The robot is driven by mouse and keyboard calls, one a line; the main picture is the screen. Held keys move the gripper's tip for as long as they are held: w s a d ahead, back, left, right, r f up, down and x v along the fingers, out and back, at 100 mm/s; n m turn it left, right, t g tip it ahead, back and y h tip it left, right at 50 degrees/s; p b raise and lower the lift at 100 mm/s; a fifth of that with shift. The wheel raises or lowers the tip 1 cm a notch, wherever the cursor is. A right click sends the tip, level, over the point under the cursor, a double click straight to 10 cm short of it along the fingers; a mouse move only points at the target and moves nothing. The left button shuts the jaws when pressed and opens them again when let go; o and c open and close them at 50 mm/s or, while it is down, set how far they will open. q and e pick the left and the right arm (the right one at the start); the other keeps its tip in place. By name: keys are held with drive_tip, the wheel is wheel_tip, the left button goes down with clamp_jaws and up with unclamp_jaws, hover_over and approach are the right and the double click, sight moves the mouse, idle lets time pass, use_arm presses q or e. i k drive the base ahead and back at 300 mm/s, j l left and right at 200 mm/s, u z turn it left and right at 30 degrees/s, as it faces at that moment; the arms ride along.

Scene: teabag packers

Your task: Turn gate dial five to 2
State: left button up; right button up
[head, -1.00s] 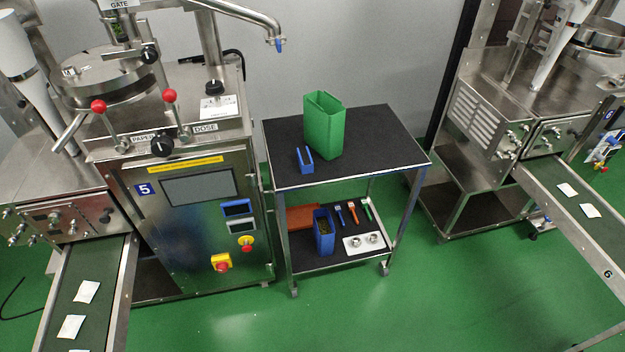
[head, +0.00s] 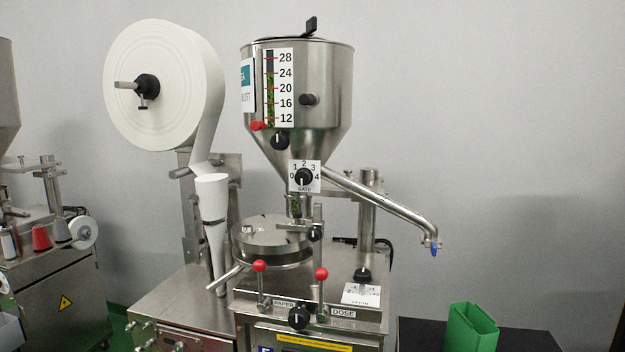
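The gate dial (head: 304,177) is a black knob on a white plate marked 0 to 4, with "GATE" below. It sits at the foot of the steel hopper (head: 318,75) on the packing machine in the middle of the head view. The knob's pointer is too small to read with certainty. The machine's blue number plate is cut off at the bottom edge; the earlier frame shows it as 5. Neither of my grippers is in view.
A steel spout (head: 385,202) slopes right from below the hopper. A white paper roll (head: 163,85) stands to its left. A green bin (head: 470,327) stands on a dark table at lower right.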

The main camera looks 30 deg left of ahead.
sight(303, 176)
drive_tip(key=l+u, duration=0.1)
drive_tip(key=u, duration=0.35)
drive_tip(key=l+u, duration=0.1)
drive_tip(key=u, duration=0.35)
